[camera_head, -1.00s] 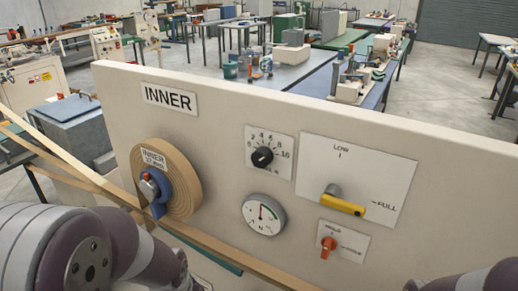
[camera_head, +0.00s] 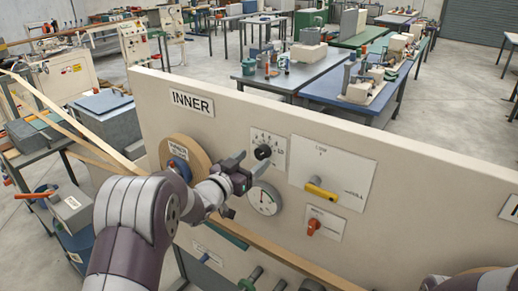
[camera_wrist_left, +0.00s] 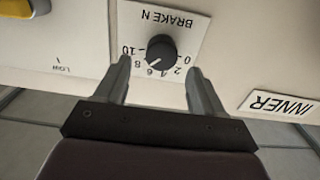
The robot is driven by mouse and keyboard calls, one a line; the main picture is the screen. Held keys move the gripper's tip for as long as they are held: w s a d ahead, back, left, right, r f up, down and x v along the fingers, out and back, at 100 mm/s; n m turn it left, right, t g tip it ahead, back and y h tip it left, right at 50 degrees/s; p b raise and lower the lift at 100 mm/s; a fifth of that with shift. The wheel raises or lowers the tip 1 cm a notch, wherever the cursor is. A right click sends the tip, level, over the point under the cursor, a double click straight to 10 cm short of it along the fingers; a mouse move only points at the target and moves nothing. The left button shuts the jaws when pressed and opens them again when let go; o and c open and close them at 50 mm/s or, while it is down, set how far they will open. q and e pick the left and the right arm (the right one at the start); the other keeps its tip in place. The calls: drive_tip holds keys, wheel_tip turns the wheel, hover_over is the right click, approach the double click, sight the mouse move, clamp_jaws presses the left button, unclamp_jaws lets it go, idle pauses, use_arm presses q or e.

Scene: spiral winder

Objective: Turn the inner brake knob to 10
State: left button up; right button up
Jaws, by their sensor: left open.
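The inner brake knob (camera_head: 263,152) is a round black knob on a white numbered plate on the beige panel. In the left wrist view the knob (camera_wrist_left: 161,49) shows upside down, with scale marks from 0 to 10. Its pale pointer line appears to point near 6. My left gripper (camera_head: 247,165) is in front of the panel, just below and left of the knob in the head view. In the left wrist view its fingers (camera_wrist_left: 159,66) are spread and empty, pointing towards the dial, with the knob between and beyond the tips. Contact is not visible. My right gripper is out of view.
The wooden spiral roll (camera_head: 188,147) is left of the dial, partly hidden by my left arm. A round gauge (camera_head: 264,199) is below the knob. An INNER label (camera_head: 192,102) is at the upper left.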

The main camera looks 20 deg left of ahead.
sight(260, 155)
use_arm(q)
drive_tip(key=p+x, duration=0.1)
drive_tip(key=x, duration=0.3)
drive_tip(key=shift+a, duration=0.1)
drive_tip(key=shift+w+f, duration=0.1)
drive_tip(key=shift+w, duration=0.1)
drive_tip(key=shift+s, duration=0.1)
drive_tip(key=c, duration=1.1)
drive_tip(key=shift+o, duration=0.2)
drive_tip(key=shift+f+m+b, duration=0.2)
drive_tip(key=shift+m+b, duration=0.2)
drive_tip(key=shift+b, duration=0.45)
drive_tip(key=m+b, duration=0.3)
drive_tip(key=b, duration=0.2)
drive_tip(key=shift+f, duration=0.1)
drive_tip(key=shift+m+b, duration=1.2)
drive_tip(key=shift+r, duration=0.25)
